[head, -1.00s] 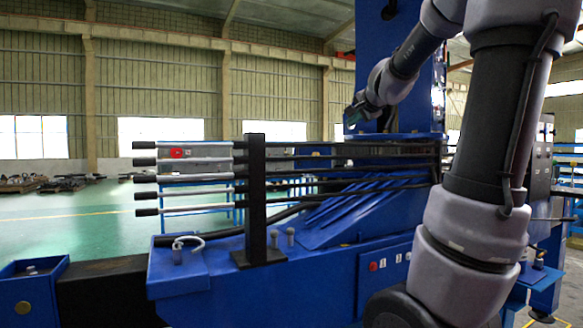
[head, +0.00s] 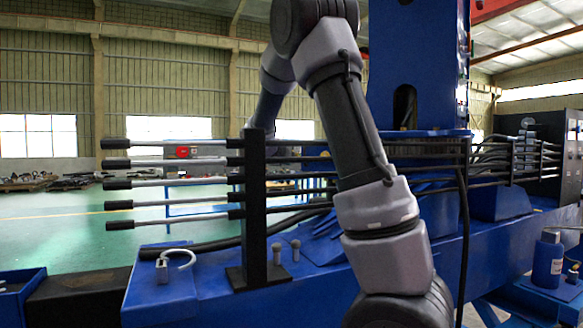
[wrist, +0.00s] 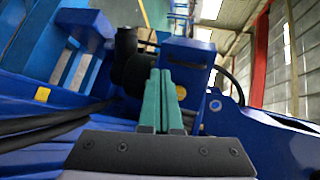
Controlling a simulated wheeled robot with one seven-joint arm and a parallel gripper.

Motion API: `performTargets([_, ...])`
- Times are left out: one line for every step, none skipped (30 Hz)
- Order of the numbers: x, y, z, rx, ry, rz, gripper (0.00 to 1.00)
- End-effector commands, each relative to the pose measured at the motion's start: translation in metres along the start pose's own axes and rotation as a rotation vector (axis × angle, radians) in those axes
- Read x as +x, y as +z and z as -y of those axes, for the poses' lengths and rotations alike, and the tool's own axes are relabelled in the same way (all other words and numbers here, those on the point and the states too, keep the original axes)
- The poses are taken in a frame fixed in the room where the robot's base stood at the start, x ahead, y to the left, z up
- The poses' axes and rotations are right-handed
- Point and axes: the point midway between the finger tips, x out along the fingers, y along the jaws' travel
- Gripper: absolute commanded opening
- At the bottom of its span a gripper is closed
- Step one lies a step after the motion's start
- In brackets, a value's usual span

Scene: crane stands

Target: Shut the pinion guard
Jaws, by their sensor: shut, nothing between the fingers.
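In the wrist view, my gripper (wrist: 160,75) shows as two teal fingers pressed together with nothing between them. Just beyond the fingertips are a dark round part (wrist: 138,70) and a blue box-like cover (wrist: 188,58), which may be the pinion guard. I cannot tell for certain which part is the guard, how far it stands open, or whether the fingers touch it. In the head view my arm reaches up and behind the rods, and my gripper is hidden there.
Rods with black grips (head: 165,185) run through a black upright post (head: 255,210) on the blue base. The blue column (head: 420,70) stands right of my arm, and a blue bottle (head: 548,258) at the far right.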

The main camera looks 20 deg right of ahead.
Motion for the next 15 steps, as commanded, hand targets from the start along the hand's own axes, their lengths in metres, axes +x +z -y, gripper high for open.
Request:
performTargets([0.001,0.000,-0.001,0.000,0.000,-0.002,0.00])
performTargets([0.001,0.000,-0.001,0.000,0.000,-0.003,0.00])
performTargets([0.003,0.000,-0.001,0.001,-0.001,-0.004,0.00])
performTargets([0.005,0.000,0.000,0.000,-0.001,-0.005,0.00])
performTargets([0.009,0.000,0.000,0.000,-0.002,-0.005,0.00])
performTargets([0.014,-0.001,-0.001,-0.001,-0.002,-0.006,0.00])
performTargets([0.018,-0.001,-0.001,-0.001,-0.002,-0.007,0.00])
performTargets([0.023,-0.001,-0.001,-0.002,-0.001,-0.007,0.00])
performTargets([0.031,-0.001,-0.001,-0.002,-0.001,-0.007,0.00])
performTargets([0.037,-0.001,-0.001,-0.003,-0.002,-0.007,0.00])
performTargets([0.043,-0.001,-0.001,-0.002,-0.001,-0.007,0.00])
performTargets([0.052,-0.001,-0.001,-0.003,-0.001,-0.007,0.00])
performTargets([0.059,-0.001,-0.001,-0.003,-0.002,-0.008,0.00])
performTargets([0.066,-0.001,-0.001,-0.004,-0.002,-0.007,0.00])
performTargets([0.075,-0.001,-0.001,-0.002,-0.002,-0.007,0.00])
